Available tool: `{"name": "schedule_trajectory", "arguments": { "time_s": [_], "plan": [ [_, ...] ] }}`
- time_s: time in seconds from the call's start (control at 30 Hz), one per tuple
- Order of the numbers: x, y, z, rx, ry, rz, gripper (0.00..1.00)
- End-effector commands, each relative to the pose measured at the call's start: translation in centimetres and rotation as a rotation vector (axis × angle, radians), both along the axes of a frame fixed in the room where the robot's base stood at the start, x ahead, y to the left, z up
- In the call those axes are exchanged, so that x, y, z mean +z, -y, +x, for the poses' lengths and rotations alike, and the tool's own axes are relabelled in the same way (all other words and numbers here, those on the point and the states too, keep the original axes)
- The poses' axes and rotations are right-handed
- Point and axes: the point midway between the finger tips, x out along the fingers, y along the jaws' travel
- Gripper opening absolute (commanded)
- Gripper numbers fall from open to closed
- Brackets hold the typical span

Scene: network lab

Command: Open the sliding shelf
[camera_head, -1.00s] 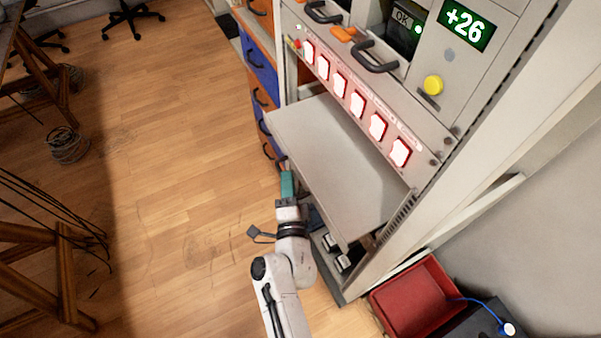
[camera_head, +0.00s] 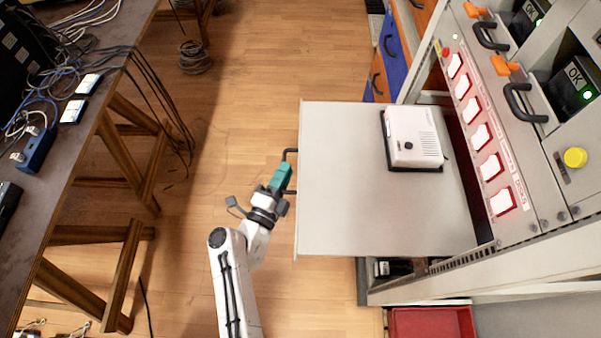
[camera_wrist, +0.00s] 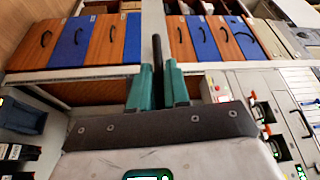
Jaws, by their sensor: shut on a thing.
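The grey sliding shelf (camera_head: 350,190) extends far out of the rack in the head view. Its black handle (camera_head: 290,152) is on the left front edge. My gripper (camera_head: 283,174) is at this handle, its teal fingers closed around it. In the wrist view my gripper's teal fingers (camera_wrist: 157,80) stand on either side of the dark handle bar (camera_wrist: 157,50). A white box-like device (camera_head: 413,135) with a dark base sits on the back part of the shelf.
The rack front (camera_head: 480,140) has a row of lit red-and-white switches. A red bin (camera_head: 430,322) lies at the bottom right. A desk (camera_head: 75,130) with cables stands on the left. Clear wooden floor (camera_head: 240,110) lies between desk and shelf.

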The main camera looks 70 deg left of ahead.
Motion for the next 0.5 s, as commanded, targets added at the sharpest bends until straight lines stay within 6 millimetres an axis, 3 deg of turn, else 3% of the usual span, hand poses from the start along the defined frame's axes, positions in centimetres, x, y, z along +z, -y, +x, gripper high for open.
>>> {"name": "schedule_trajectory", "arguments": {
  "time_s": [0.5],
  "plan": [
    [-0.25, -0.26, -0.89, 0.0, -0.003, -0.003, 0.0]
  ]
}}
